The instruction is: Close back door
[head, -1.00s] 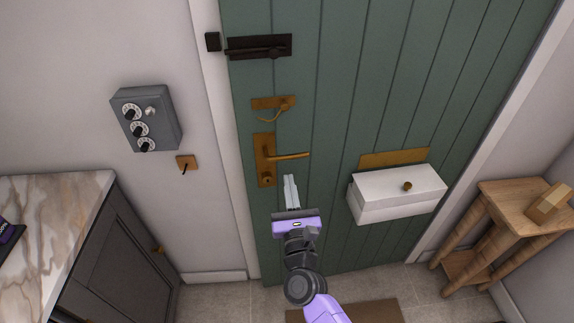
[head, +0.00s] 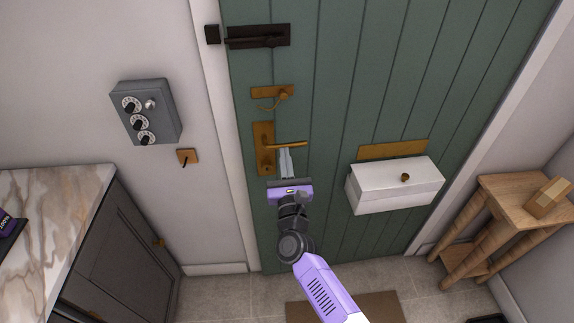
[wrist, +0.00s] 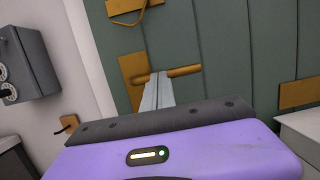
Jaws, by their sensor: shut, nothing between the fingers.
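The green plank back door (head: 330,120) stands in its white frame and looks flush or nearly so; I cannot tell whether it is latched. Its brass lever handle (head: 288,144) sits on a brass plate (head: 264,150) near the left edge. My gripper (head: 286,152) is shut and empty, its fingertips just below the lever. In the wrist view the lever (wrist: 175,72) lies right at the fingertips (wrist: 157,78); I cannot tell whether they touch. A dark bolt (head: 258,37) and a brass latch (head: 272,92) are higher on the door.
A wooden side table (head: 500,200) stands at far right. A marble-topped cabinet (head: 60,200) is at left. A grey dial box (head: 145,112) and a small brass switch (head: 187,156) are on the wall.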

